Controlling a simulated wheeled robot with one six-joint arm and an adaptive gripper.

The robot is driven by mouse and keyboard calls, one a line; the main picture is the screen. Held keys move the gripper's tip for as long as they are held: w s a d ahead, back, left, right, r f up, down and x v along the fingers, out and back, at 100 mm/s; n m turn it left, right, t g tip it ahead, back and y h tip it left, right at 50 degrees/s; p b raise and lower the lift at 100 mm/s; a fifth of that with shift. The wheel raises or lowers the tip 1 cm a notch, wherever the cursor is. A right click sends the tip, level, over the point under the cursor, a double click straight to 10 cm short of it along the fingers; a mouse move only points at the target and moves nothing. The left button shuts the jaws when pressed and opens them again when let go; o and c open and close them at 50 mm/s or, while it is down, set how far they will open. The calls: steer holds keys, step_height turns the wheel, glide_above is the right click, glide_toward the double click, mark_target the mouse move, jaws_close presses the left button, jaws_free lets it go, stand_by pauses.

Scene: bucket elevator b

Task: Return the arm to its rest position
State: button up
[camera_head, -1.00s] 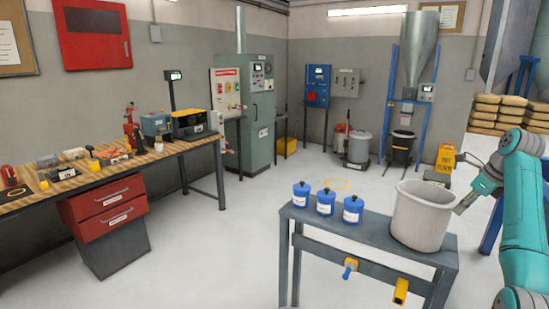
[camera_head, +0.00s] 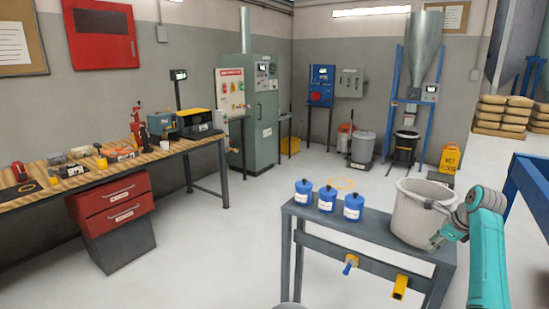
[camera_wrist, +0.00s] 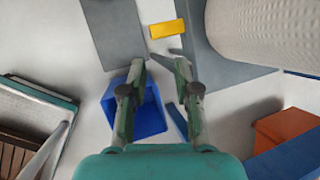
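My gripper (camera_head: 436,242) is low at the right front of the white bucket (camera_head: 412,220), close to the bench's right end; the head view does not show whether it touches the bucket. In the wrist view, my gripper (camera_wrist: 161,72) has its two fingers apart with nothing between them. The bucket's ribbed side (camera_wrist: 270,32) fills the upper right of that view. My arm is folded down on the right of the head view.
The grey bench (camera_head: 370,240) carries three blue canisters (camera_head: 326,199) beside the bucket. A yellow handle (camera_head: 400,287) sticks out at its front. A blue frame (camera_head: 528,185) stands right of my arm. Open floor lies left of the bench.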

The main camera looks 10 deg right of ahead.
steer(key=s+a+f+n+t+h, duration=0.1)
steer(key=a+f+n, duration=0.2)
steer(key=a+f, duration=0.65)
steer(key=s+a+f+n+t, duration=0.1)
steer(key=s+a+f+n, duration=0.15)
steer(key=a+f, duration=0.7)
steer(key=s+a+f+n+t+h, duration=0.1)
steer(key=s+a+f+n+t, duration=0.1)
steer(key=s+a+f+n, duration=0.8)
steer(key=s+a+n+t, duration=0.1)
steer(key=s+a, duration=0.3)
steer(key=s, duration=0.4)
steer(key=s+a+n, duration=0.2)
steer(key=s+a, duration=0.3)
steer(key=s, duration=0.2)
steer(key=s+a+n+t, duration=0.1)
steer(key=s+a, duration=0.3)
steer(key=s, duration=0.4)
steer(key=s+a+r+n+t, duration=0.1)
steer(key=s+a+r+n, duration=0.1)
steer(key=s+r+n, duration=0.3)
steer(key=s+a+r+n+t+y, duration=0.1)
steer(key=s+a+r+n+t, duration=0.1)
steer(key=s+r, duration=0.9)
step_height(320, 180, up, 3)
steer(key=a+n, duration=0.1)
steer(key=n, duration=0.1)
steer(key=shift+f+n+y, duration=0.15)
steer(key=shift+n+y, duration=0.15)
steer(key=shift+n, duration=0.05)
